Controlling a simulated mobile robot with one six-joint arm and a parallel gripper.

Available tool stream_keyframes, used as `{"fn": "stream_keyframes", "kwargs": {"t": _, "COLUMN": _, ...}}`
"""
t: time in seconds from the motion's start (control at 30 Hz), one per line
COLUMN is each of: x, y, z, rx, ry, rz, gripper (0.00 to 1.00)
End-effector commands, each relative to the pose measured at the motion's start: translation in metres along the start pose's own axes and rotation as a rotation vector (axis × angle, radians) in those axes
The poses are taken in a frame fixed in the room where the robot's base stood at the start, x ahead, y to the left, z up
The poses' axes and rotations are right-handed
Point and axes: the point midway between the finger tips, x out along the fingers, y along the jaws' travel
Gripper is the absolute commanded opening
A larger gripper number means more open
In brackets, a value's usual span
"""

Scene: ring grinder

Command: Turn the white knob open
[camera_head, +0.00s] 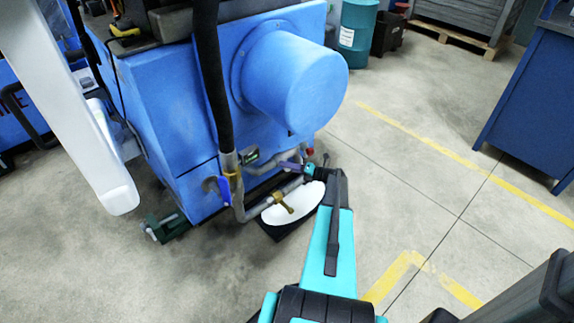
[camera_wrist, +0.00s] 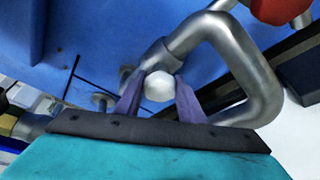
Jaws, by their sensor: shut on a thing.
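The white knob (camera_wrist: 159,86) shows in the wrist view as a small round pale end at the metal pipe. My gripper (camera_wrist: 158,92) has its two purple fingers on either side of the knob and is shut on it. In the head view, my gripper (camera_head: 293,167) is at the pipework low on the front of the blue machine (camera_head: 185,110). The knob is hidden or too small to make out there.
A bent grey pipe (camera_wrist: 262,85) curves close on the right of my gripper in the wrist view, with a red part (camera_wrist: 276,9) above it. A brass valve (camera_head: 284,202) and a white oval basin (camera_head: 300,207) are below the pipework.

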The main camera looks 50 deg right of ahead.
Motion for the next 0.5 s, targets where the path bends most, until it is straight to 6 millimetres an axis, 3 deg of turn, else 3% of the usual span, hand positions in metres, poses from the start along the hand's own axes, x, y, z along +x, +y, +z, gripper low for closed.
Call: {"fn": "stream_keyframes", "kwargs": {"t": 0.5, "x": 0.0031, "y": -0.0011, "z": -0.0004, "rx": 0.454, "ry": 0.003, "rz": 0.191, "gripper": 0.13}}
